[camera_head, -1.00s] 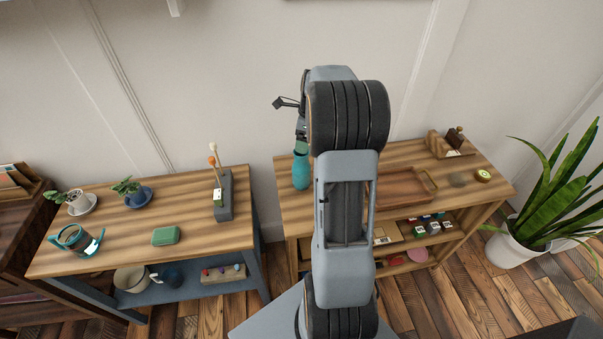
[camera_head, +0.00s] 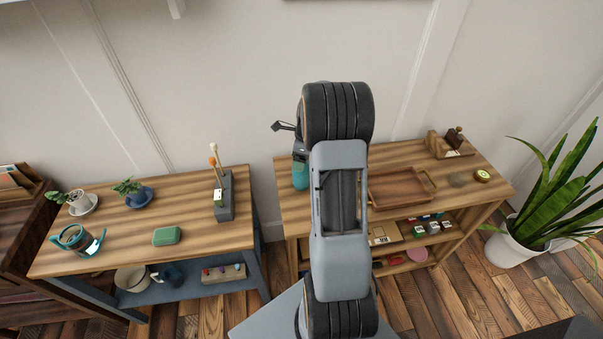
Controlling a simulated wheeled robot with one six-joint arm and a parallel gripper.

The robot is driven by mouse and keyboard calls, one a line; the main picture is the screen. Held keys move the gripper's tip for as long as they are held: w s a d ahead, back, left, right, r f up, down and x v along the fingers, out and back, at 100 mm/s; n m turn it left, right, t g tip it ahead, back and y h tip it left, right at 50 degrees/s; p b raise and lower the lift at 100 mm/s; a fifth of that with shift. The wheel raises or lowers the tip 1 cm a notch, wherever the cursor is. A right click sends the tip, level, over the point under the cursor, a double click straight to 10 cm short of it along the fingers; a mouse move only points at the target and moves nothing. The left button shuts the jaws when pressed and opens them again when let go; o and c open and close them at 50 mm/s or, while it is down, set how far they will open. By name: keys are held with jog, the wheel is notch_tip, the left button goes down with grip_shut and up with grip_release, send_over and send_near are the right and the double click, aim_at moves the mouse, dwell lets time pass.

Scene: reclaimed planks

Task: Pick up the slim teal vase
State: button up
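The slim teal vase (camera_head: 300,172) stands upright near the left end of the right wooden table (camera_head: 405,153). My arm hides its right side, and dark parts at my arm's end cover its top. My gripper (camera_head: 300,151) is at the vase's upper part, mostly hidden behind my arm. I cannot see its fingertips clearly, nor whether they touch the vase.
A wooden tray (camera_head: 398,187) lies right of my arm on the same table. A wooden holder (camera_head: 450,146) and a small round green-faced item (camera_head: 482,175) are farther right. A potted plant (camera_head: 540,220) stands on the floor at right. The left table (camera_head: 190,240) carries several small items.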

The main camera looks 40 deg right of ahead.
jog(key=c, duration=1.5)
jog(key=shift+o, duration=0.2)
jog(key=shift+r, duration=0.1)
